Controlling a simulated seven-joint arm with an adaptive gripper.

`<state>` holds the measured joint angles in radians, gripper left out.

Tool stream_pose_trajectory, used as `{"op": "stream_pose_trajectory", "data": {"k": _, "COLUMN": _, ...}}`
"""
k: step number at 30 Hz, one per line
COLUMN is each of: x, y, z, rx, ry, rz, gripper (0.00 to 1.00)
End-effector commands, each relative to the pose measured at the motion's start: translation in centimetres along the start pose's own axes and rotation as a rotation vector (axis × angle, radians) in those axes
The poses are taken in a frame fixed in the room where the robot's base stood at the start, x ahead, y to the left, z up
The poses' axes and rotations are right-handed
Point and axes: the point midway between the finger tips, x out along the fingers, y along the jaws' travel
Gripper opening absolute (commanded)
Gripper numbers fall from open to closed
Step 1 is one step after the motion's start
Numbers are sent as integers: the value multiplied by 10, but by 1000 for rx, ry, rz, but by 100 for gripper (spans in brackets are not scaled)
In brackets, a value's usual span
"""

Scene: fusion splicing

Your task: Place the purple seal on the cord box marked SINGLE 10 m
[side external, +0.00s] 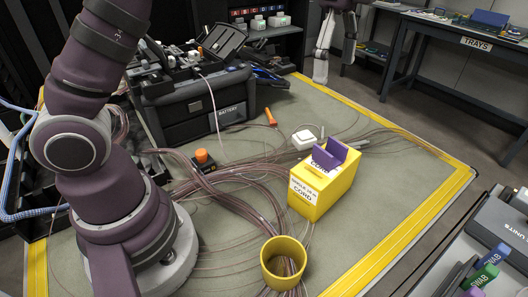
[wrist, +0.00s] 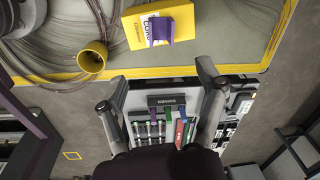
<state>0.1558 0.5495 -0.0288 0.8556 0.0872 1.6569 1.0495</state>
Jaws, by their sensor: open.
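The yellow cord box (side external: 322,194) stands on the grey mat; its front label seems to read SINGLE 10 m CORD. The purple seal (side external: 326,157) sits on top of this box, with raised purple faces, partly covering the top label. In the wrist view, the box (wrist: 184,22) is at the top, with the purple seal (wrist: 157,31) against its label. Whether the seal lies flush cannot be told. My gripper (side external: 321,79) hangs at the top of the side view, apart from the box. In the wrist view, my gripper (wrist: 160,97) is open with nothing between its fingers.
A yellow cup (side external: 283,264) stands in front of the box, with cables looping around it. A black case marked BATTERY (side external: 207,113) is behind at left. A tray of swabs (side external: 487,275) is at lower right. The mat's right side is fairly clear.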

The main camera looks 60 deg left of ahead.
Motion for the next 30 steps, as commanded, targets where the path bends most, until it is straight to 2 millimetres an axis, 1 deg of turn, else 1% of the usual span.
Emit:
{"op": "stream_pose_trajectory", "data": {"k": 1, "x": -12, "y": 9, "z": 9, "rx": -116, "ry": 19, "rz": -36, "gripper": 71}}
{"op": "stream_pose_trajectory", "data": {"k": 3, "x": -21, "y": 24, "z": 22, "rx": -305, "ry": 54, "rz": -88, "gripper": 71}}
{"op": "stream_pose_trajectory", "data": {"k": 5, "x": -25, "y": 39, "z": 35, "rx": -473, "ry": 90, "rz": -132, "gripper": 71}}
{"op": "stream_pose_trajectory", "data": {"k": 6, "x": -24, "y": 51, "z": 44, "rx": -589, "ry": 117, "rz": -160, "gripper": 71}}
{"op": "stream_pose_trajectory", "data": {"k": 8, "x": -20, "y": 70, "z": 58, "rx": -760, "ry": 162, "rz": -198, "gripper": 71}}
{"op": "stream_pose_trajectory", "data": {"k": 9, "x": -14, "y": 82, "z": 66, "rx": -867, "ry": 193, "rz": -220, "gripper": 71}}
{"op": "stream_pose_trajectory", "data": {"k": 12, "x": 3, "y": 107, "z": 82, "rx": -1085, "ry": 265, "rz": -261, "gripper": 71}}
{"op": "stream_pose_trajectory", "data": {"k": 15, "x": 18, "y": 122, "z": 92, "rx": -1223, "ry": 315, "rz": -284, "gripper": 71}}
{"op": "stream_pose_trajectory", "data": {"k": 19, "x": 27, "y": 129, "z": 96, "rx": -1292, "ry": 341, "rz": -293, "gripper": 71}}
{"op": "stream_pose_trajectory", "data": {"k": 30, "x": 27, "y": 129, "z": 96, "rx": -1292, "ry": 339, "rz": -291, "gripper": 71}}
